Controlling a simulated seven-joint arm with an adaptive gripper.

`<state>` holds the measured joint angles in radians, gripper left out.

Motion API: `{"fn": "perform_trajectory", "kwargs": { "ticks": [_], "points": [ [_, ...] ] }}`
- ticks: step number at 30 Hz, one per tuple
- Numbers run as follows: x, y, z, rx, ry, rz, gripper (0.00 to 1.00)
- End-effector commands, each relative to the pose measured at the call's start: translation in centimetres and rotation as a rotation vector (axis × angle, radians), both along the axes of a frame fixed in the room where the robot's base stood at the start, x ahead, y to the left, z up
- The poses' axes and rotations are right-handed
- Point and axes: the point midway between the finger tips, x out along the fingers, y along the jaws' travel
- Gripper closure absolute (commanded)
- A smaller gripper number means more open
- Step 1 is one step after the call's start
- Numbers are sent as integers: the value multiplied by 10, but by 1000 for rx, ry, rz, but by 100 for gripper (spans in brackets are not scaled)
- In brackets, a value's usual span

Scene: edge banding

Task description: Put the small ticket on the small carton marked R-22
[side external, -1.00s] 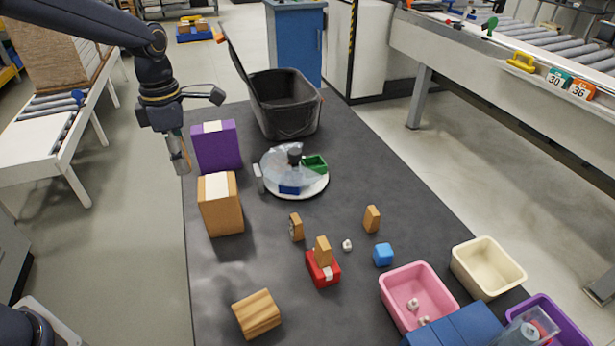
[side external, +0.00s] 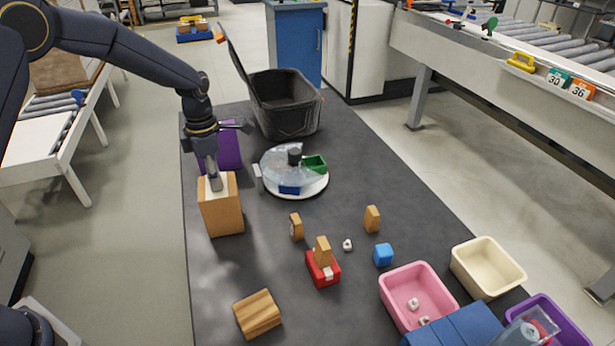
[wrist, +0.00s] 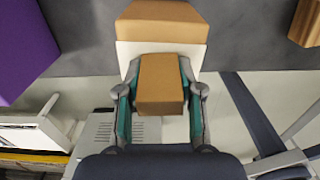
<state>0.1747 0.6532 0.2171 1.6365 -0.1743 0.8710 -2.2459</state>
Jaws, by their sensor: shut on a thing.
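My gripper (side external: 214,186) points down over the top of a brown carton (side external: 222,212) with a white patch on top. In the wrist view my gripper (wrist: 160,78) is shut on a small tan block (wrist: 161,92). The carton (wrist: 162,22) and its white patch (wrist: 190,54) lie behind the block; I cannot tell whether they touch. A purple carton (side external: 229,150) stands behind the brown one. Small tan blocks stand on the table (side external: 296,227), at right (side external: 372,219) and on a red block (side external: 325,272). No R-22 marking is readable, and I cannot tell which thing is the ticket.
A white round tray (side external: 318,188) with a clear cover stands right of the carton. A black bin (side external: 287,115) is at the back. A wooden block (side external: 257,314), blue cube (side external: 383,254), pink tub (side external: 413,295) and cream tub (side external: 489,265) are in front. The dark mat between is partly clear.

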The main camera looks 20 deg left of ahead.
Motion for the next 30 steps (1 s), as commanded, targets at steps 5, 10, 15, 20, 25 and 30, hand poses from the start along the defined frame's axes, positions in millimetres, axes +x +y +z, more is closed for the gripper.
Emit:
{"fn": "perform_trajectory", "kwargs": {
  "ticks": [5, 10, 15, 20, 25, 30],
  "points": [
    [0, 0, -3, 0, 1, 0, 61],
    [0, 0, -2, -1, 1, 0, 43],
    [0, 0, -2, 0, 0, 0, 39],
    [0, 0, -2, 0, 0, 0, 39],
    [1, 0, 15, 0, -3, -2, 39],
    [1, -1, 52, 0, -6, -2, 39]
  ]
}}
